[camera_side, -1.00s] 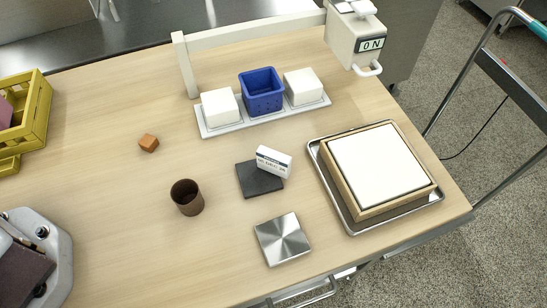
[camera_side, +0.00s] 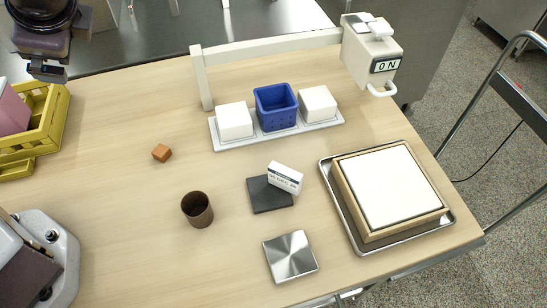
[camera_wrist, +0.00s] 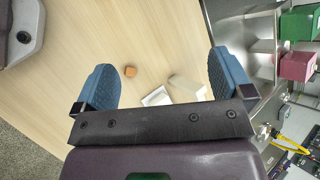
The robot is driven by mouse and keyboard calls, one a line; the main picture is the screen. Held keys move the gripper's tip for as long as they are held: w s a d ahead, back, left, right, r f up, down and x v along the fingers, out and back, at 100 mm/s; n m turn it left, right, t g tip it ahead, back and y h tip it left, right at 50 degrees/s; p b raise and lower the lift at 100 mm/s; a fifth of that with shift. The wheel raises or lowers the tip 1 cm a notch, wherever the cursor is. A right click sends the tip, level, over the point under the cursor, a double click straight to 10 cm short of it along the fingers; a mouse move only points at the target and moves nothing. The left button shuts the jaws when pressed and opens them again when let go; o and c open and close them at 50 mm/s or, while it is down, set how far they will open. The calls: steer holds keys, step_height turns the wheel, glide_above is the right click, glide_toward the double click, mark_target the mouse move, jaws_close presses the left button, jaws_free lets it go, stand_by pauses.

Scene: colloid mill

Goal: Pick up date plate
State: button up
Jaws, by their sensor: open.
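The date plate (camera_side: 285,178) is a small white block with dark printed text. It stands tilted on a flat black pad (camera_side: 266,197) near the middle of the table in the side view. I cannot make it out in the wrist view. My gripper (camera_side: 47,72) is at the top left of the side view, above the table's far left part, well away from the plate. In the wrist view my gripper (camera_wrist: 164,80) shows two blue fingertips spread wide, with nothing held between them.
An orange cube (camera_side: 161,153), a brown cup (camera_side: 197,210) and a steel square (camera_side: 290,256) lie around the pad. Behind stands a white tray (camera_side: 228,146) with two white blocks and a blue basket (camera_side: 276,107). A framed white slab (camera_side: 391,187) is right; a yellow crate (camera_side: 50,128) left.

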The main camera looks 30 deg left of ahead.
steer(key=w+d+f+m+t+y, duration=0.3)
steer(key=w+d+f+m+t, duration=0.25)
steer(key=d+m, duration=0.3)
steer(key=m+t+h, duration=1)
steer(key=m+h, duration=0.1)
steer(key=m, duration=0.6)
glide_toward(283, 175)
steer(key=shift+a+f+n, duration=0.15)
steer(key=shift+n, duration=0.1)
steer(key=shift+w+f, duration=0.15)
steer(key=w, duration=1.2)
steer(key=shift+w, duration=0.25)
steer(key=c, duration=1.1)
steer(key=shift+o, duration=0.2)
